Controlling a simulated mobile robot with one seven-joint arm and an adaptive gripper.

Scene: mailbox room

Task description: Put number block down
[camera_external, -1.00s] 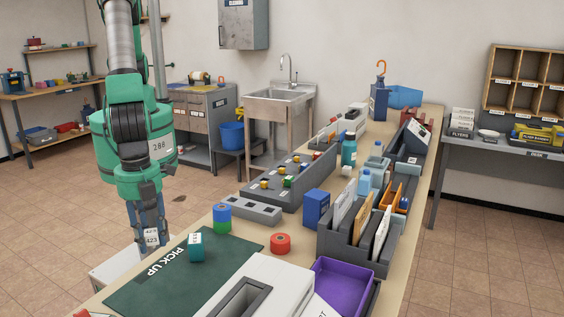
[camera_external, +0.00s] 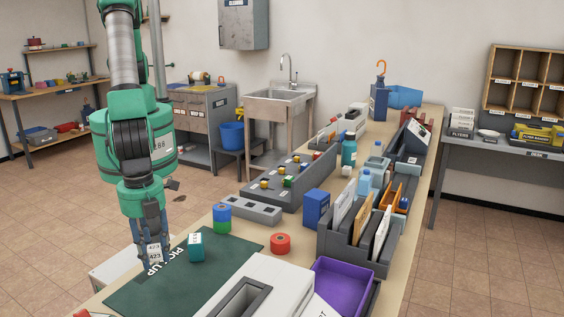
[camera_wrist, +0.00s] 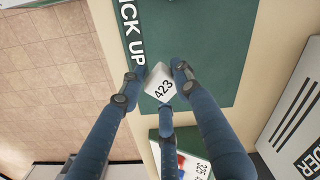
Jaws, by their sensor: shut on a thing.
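A white number block (camera_external: 155,251) marked 423 is held between the blue fingers of my gripper (camera_external: 154,255). In the wrist view the number block (camera_wrist: 160,84) sits between the fingertips of my gripper (camera_wrist: 158,82), with its 423 face toward the camera. The fingers are shut on it. The block is at the left edge of the dark green "PICK UP" mat (camera_external: 185,280), near the lettering. I cannot tell whether its underside touches the mat. In the wrist view the green mat (camera_wrist: 205,40) lies beyond the block.
A white box with a slot (camera_external: 258,284) borders the mat on the right. Bare mat lies in front.

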